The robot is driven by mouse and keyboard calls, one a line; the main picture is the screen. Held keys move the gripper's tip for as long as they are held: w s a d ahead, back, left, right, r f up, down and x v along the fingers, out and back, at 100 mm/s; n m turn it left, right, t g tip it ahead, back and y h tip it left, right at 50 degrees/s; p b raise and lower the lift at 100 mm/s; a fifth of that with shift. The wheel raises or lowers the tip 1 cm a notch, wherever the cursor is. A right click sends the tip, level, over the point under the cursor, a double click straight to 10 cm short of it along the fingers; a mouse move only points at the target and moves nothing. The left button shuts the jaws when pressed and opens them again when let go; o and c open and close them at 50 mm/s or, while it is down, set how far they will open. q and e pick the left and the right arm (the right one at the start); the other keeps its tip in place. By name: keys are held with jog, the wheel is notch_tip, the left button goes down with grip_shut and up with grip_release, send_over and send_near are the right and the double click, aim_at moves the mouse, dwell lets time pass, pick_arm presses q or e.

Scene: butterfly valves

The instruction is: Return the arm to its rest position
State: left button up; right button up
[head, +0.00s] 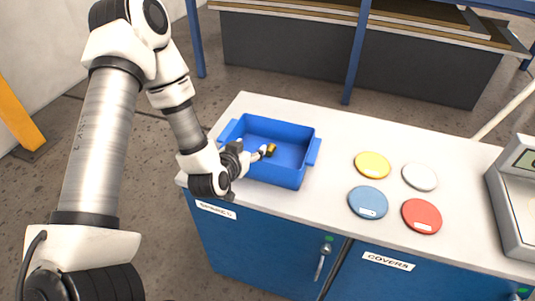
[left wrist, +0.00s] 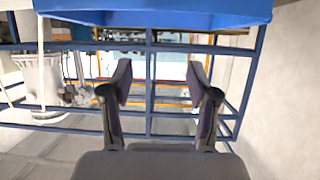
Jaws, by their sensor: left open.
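My left arm comes in from the left in the head view. Its gripper (head: 236,160) is by the left front side of a blue bin (head: 310,155) on the white counter. In the left wrist view the two dark fingers of this gripper (left wrist: 160,95) stand apart with nothing between them. A small valve-like part (head: 270,150), yellow and dark with a pale end, shows inside the bin, just right of the gripper. I cannot tell if the gripper touches the bin. My right gripper is not in view.
Yellow (head: 372,165), white (head: 420,177), blue (head: 368,202) and red (head: 422,216) discs lie on the white counter (head: 340,225), right of the bin. A grey device (head: 515,200) stands at the right edge. A blue-framed rack (head: 357,50) stands behind.

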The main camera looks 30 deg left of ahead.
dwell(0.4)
pick_arm(q)
jog(key=s+d+f+g+h+b, duration=0.1)
jog(key=s+d+f+g, duration=0.15)
jog(key=f, duration=0.25)
jog(key=s+d+f+m+g+h+b, duration=0.1)
jog(key=s+d+f, duration=0.1)
jog(key=s+f, duration=0.3)
jog(key=s+d+f+g+b, duration=0.1)
jog(key=s+d+f+g, duration=0.15)
jog(key=f, duration=0.35)
jog(key=s+d+f+g+b, duration=0.1)
jog(key=s+d+f+g, duration=0.1)
jog(key=s+f, duration=0.3)
jog(key=s+d+f+g+b, duration=0.1)
jog(key=s+d+f+g, duration=0.2)
jog(key=s, duration=0.8)
notch_tip(320, 180, down, 3)
jog(key=shift+s+f+m+g+h, duration=0.2)
jog(key=shift+s+m+g+h, duration=0.2)
jog(key=shift+g, duration=0.8)
jog(key=shift+w, duration=0.1)
